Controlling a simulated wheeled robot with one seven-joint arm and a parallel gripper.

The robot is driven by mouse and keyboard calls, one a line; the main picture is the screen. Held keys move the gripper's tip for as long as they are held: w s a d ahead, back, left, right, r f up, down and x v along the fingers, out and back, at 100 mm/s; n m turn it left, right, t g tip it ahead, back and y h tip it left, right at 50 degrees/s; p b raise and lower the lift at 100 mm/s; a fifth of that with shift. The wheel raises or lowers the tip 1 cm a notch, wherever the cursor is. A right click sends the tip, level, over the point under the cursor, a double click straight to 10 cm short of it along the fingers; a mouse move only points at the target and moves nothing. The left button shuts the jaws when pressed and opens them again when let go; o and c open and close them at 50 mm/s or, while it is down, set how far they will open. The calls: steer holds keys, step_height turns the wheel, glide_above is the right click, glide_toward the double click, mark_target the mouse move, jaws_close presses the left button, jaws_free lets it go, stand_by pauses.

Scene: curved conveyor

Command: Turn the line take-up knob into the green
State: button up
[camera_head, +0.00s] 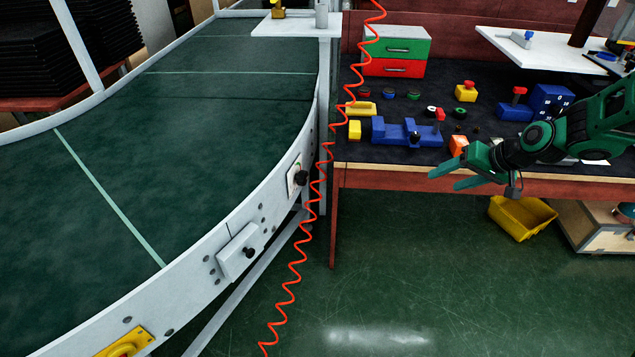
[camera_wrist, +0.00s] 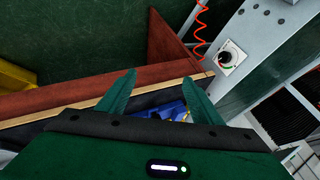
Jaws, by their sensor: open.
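The black take-up knob (camera_head: 301,178) sits on a pale dial plate on the outer side rail of the curved conveyor (camera_head: 225,235). My gripper (camera_head: 443,178) is open and empty, well to the right of the knob, by the workbench's front edge. In the wrist view my gripper's fingers (camera_wrist: 158,77) are spread apart, with the knob beyond them to the right.
The workbench (camera_head: 400,178) carries a blue vise (camera_head: 395,134) and several small coloured parts. A red coiled hose (camera_head: 299,255) hangs in front of the rail near the knob. The floor between is clear.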

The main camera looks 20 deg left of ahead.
steer(key=w+a+f+y, duration=0.2)
steer(key=a+f, duration=0.1)
steer(key=a, duration=0.4)
steer(key=w+a+f+y, duration=0.1)
steer(key=a+f, duration=0.1)
steer(key=a, duration=0.4)
steer(key=m+t+y, duration=0.5)
steer(key=m+y, duration=0.1)
steer(key=m, duration=0.2)
glide_toward(305, 181)
steer(key=x, duration=0.9)
steer(key=shift+w+a, duration=0.25)
steer(key=shift+a, duration=0.05)
steer(key=shift+c, duration=0.7)
steer(key=c, duration=0.9)
steer(key=shift+s+a, duration=0.1)
steer(key=shift+a, duration=0.2)
steer(key=shift+c, duration=0.2)
steer(key=shift+d+f+y, duration=0.15)
steer(key=shift+d+y, duration=0.15)
